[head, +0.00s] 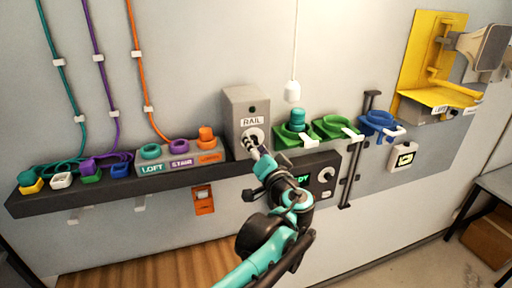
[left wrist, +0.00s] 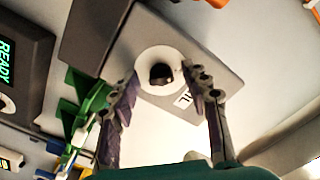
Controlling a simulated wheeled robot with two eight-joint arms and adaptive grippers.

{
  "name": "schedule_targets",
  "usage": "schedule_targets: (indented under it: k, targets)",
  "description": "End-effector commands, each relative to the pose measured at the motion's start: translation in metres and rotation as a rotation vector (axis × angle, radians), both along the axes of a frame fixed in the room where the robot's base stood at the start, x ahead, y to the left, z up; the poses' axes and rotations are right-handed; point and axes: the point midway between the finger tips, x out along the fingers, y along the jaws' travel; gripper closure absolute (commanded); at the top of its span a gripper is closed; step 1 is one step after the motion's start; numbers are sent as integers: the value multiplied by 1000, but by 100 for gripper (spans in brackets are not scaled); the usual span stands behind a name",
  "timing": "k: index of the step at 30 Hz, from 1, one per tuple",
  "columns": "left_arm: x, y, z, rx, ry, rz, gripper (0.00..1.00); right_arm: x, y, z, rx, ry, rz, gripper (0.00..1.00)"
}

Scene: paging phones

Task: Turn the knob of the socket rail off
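The socket rail's control is a grey box (head: 244,106) labelled RAIL, standing on the dark shelf in the head view. Its small dark knob (left wrist: 161,74) sits in a round white dial (left wrist: 176,57) on the box face in the left wrist view. My left gripper (head: 254,148) is in front of the dial. In the left wrist view my left gripper (left wrist: 160,76) is open, with one finger on each side of the knob. Gaps show between the fingers and the knob; contact cannot be told. In the head view the gripper partly hides the dial. My right gripper is in neither view.
Dark shelf (head: 75,202) carries coloured plugs and LOFT and STAIR sockets left of the box. Green holders (head: 335,127) and a blue holder (head: 378,123) are to its right. A dark panel (head: 312,163) with a green display is close below. A yellow bracket (head: 418,55) stands far right.

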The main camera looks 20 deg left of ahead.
Motion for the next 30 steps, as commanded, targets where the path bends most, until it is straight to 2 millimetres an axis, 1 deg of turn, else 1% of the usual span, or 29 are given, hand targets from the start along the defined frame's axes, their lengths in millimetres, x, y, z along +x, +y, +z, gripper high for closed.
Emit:
schedule_targets:
  k: [5, 8, 11, 18, 21, 25, 30]
  targets:
    - [-2, -2, 0, 1, 0, -1, 53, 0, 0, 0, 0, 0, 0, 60]
    - [-10, -9, 1, 1, 0, -4, 53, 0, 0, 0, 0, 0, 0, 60]
    - [-25, -19, 0, 1, 0, -6, 53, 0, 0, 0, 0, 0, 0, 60]
    - [-69, -49, 0, 0, 0, -6, 53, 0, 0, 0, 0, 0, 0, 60]
    - [-83, -58, 0, 0, 0, -4, 53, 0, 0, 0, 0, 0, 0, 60]
    - [-95, -65, 0, 0, 0, -3, 53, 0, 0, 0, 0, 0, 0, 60]
    - [-100, -67, 0, 0, 0, 0, 53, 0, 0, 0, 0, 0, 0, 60]
